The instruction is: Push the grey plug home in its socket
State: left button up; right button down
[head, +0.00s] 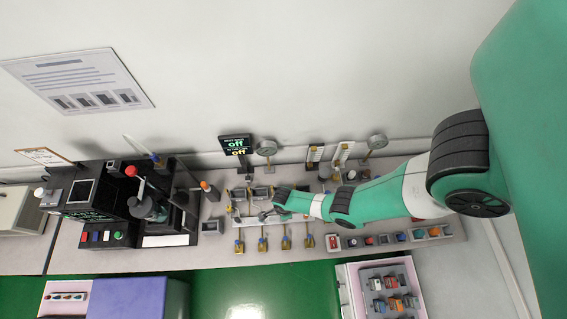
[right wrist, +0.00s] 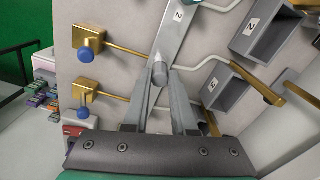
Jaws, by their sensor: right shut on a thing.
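In the right wrist view, the fingertips of my right gripper (right wrist: 161,82) are closed on a short grey cylinder, which looks like the grey plug (right wrist: 160,72). In the head view, my right gripper (head: 272,207) is small, low over the middle of the bench. My left gripper is not in view.
Brass blocks with blue knobs (right wrist: 88,46) stand left of the fingers, with thin brass rods reaching inward. A bent white rod (right wrist: 240,62) passes on the right.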

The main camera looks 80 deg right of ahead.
jog(key=c, duration=0.6)
grip_release()
jog(key=shift+c, duration=0.2)
notch_tip(320, 180, up, 12)
jog(key=p, duration=1.1)
jog(key=shift+f+p, duration=0.25)
jog(key=shift+p, duration=0.1)
